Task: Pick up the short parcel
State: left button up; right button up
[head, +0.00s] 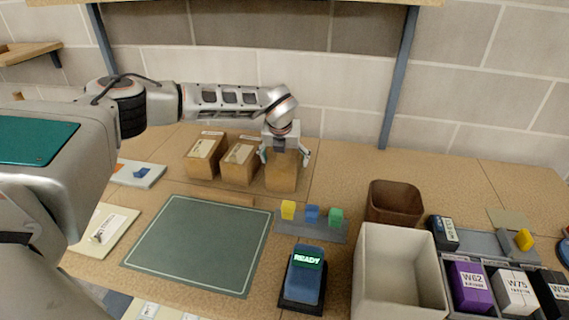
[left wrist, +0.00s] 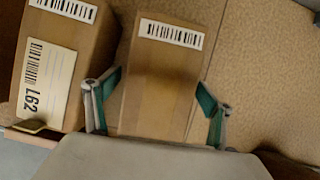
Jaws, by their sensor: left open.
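Three brown cardboard parcels stand in a row at the back of the bench: a left one (head: 206,158), a middle one (head: 239,160) and a right one (head: 282,178). I cannot tell for sure which is the short one. My left gripper (head: 284,158) points down over the right parcel and hides part of its top. In the left wrist view its open fingers (left wrist: 156,108) stand on either side of that parcel (left wrist: 160,88), which has a barcode label; contact is unclear. The neighbouring parcel (left wrist: 60,60), labelled L62, lies close to the left finger. My right gripper is out of view.
A green mat (head: 200,245) lies in front of the parcels. To the right are yellow, blue and green blocks on a grey strip (head: 325,232), a READY device (head: 304,275), a pale bin (head: 395,265), a brown bin (head: 394,203) and labelled boxes (head: 470,285). A shelf hangs above.

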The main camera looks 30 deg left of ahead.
pick_arm(q)
jog(key=c, duration=1.6)
jog(key=shift+w, duration=0.1)
jog(key=shift+c, duration=0.8)
jog(key=shift+r, duration=0.15)
